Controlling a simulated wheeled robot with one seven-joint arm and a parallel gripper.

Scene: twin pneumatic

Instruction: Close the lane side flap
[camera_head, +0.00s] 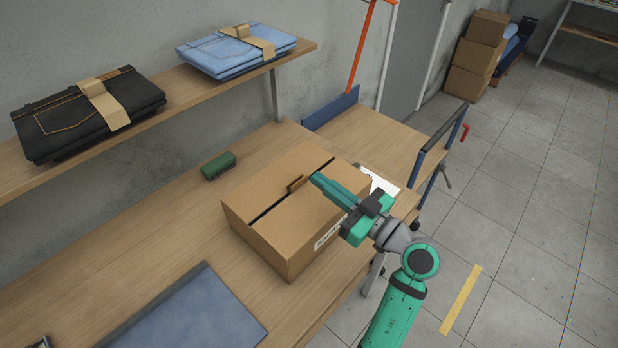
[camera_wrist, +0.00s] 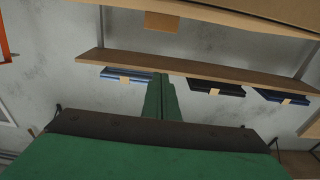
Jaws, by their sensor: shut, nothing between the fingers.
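A brown cardboard box (camera_head: 262,238) with a white label stands on the wooden table. Its two top flaps lie nearly flat, with a dark gap between them. The right-hand flap (camera_head: 300,222) is on the side of my arm; the other flap (camera_head: 262,190) is on the wall side. A small brown piece (camera_head: 297,184) stands up at the gap. My gripper (camera_head: 316,179) is shut and empty, its green fingers over the right part of the box top; contact cannot be told. The shut fingers also show in the wrist view (camera_wrist: 160,80).
A green block (camera_head: 218,166) lies behind the box. A blue-grey sheet (camera_head: 190,318) lies at the front left. A wall shelf (camera_head: 185,94) carries folded jeans (camera_head: 238,50) and black trousers (camera_head: 85,113). A blue frame (camera_head: 440,140) stands at the table's right end.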

